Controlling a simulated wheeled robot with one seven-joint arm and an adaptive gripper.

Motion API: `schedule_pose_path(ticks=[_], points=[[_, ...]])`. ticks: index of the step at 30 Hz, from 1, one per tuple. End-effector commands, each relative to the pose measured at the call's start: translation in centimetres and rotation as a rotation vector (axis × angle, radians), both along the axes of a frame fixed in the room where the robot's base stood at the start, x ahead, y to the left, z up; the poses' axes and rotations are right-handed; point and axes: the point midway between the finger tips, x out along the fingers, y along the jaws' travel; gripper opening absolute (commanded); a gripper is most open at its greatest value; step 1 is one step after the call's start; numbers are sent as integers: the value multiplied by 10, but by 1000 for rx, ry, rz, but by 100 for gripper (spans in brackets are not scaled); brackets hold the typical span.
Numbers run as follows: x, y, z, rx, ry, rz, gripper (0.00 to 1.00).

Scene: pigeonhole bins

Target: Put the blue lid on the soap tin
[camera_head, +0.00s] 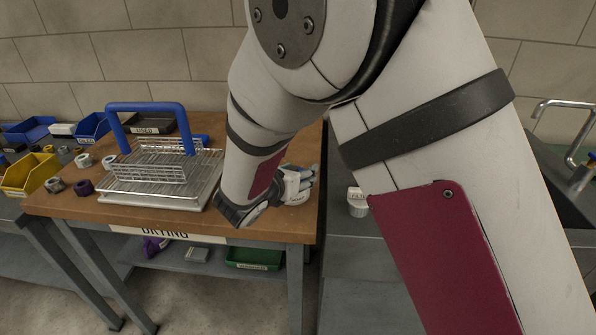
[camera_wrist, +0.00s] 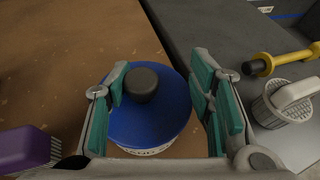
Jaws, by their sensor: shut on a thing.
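The blue lid (camera_wrist: 150,118), round with a dark knob, shows in the wrist view between the teal-padded fingers of my gripper (camera_wrist: 160,85). The fingers are shut on it, one on each side. Below its near edge is a strip of the white soap tin (camera_wrist: 150,151) with dark lettering; the lid hides the rest. The lid is over the tin; I cannot tell whether it is fully seated. In the head view, my gripper (camera_head: 303,176) is at the wooden table's right edge, partly behind my arm, with the small white tin (camera_head: 296,198) beneath it.
A wire rack (camera_head: 160,165) and blue-handled carrier (camera_head: 150,108) stand left on the wooden table. A purple brush (camera_wrist: 25,148) lies left of my gripper. A white strainer cup (camera_wrist: 285,103) and yellow-handled tool (camera_wrist: 285,60) are on the grey counter at right.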

Motion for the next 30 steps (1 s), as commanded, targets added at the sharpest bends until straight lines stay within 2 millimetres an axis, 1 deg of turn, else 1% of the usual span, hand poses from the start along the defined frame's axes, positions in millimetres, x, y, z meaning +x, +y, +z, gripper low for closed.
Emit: schedule_pose_path(ticks=[15,16,17,29,30], points=[[0,0,-8,0,0,0,23],[0,0,-7,0,0,0,53],[0,0,-7,0,0,0,55],[0,0,-7,0,0,0,55],[0,0,-7,0,0,0,59]])
